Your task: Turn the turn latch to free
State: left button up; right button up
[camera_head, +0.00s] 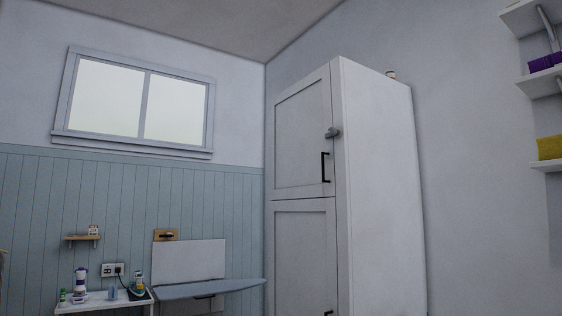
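A tall white cabinet (378,190) stands in the corner with its panelled doors facing left; the upper door (302,135) appears shut. A small grey latch-like piece (332,132) sits at that door's right edge, above a black bar handle (325,167). A second candidate for the turn latch is a dark piece (165,236) on a small wooden plate on the wall, just above an upright white panel (189,261). It looks roughly level, but it is too small to tell its exact position. Neither of my grippers is in view.
A grey-blue ironing-board-like surface (212,288) juts out below the white panel. Left of it, a small white table (100,304) holds bottles and small items. A small wall shelf (83,238) is above. Shelves (547,82) with coloured items are at the right.

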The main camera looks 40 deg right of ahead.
aim_at(332, 131)
jog(key=i+z, duration=0.2)
jog(key=i, duration=0.3)
jog(key=i+j+z, duration=0.2)
jog(key=i, duration=0.25)
jog(key=i+j+z, duration=0.15)
jog(key=i, duration=0.35)
jog(key=i+j+z, duration=0.2)
jog(key=i, duration=0.25)
jog(key=j, duration=0.1)
